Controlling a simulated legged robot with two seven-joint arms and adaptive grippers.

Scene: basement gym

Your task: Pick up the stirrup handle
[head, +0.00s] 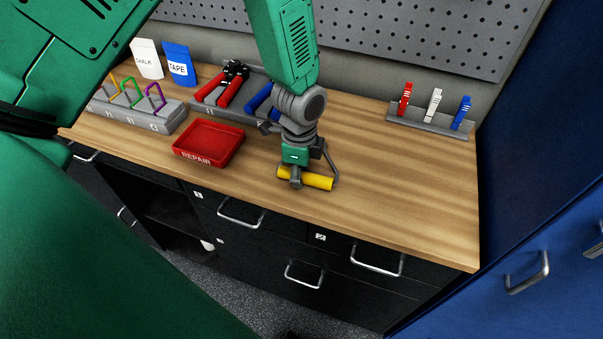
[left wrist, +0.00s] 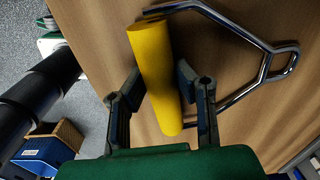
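The stirrup handle has a yellow grip (head: 318,182) and a bent metal frame (head: 331,157). It lies on the wooden bench near the front edge. In the left wrist view the yellow grip (left wrist: 155,75) runs between the fingers, and the shiny frame (left wrist: 240,32) reaches to the right. My left gripper (head: 296,178) points down at the grip, and its fingers cover part of it. In the left wrist view my left gripper (left wrist: 160,85) is open, with a finger on each side of the grip. Finger contact is not clear. My right gripper is not in view.
A red repair tray (head: 209,144) lies left of the handle. A clip rack (head: 430,122) stands at the back right, and a carabiner rack (head: 140,117) at the left. The bench's right part (head: 410,190) is clear.

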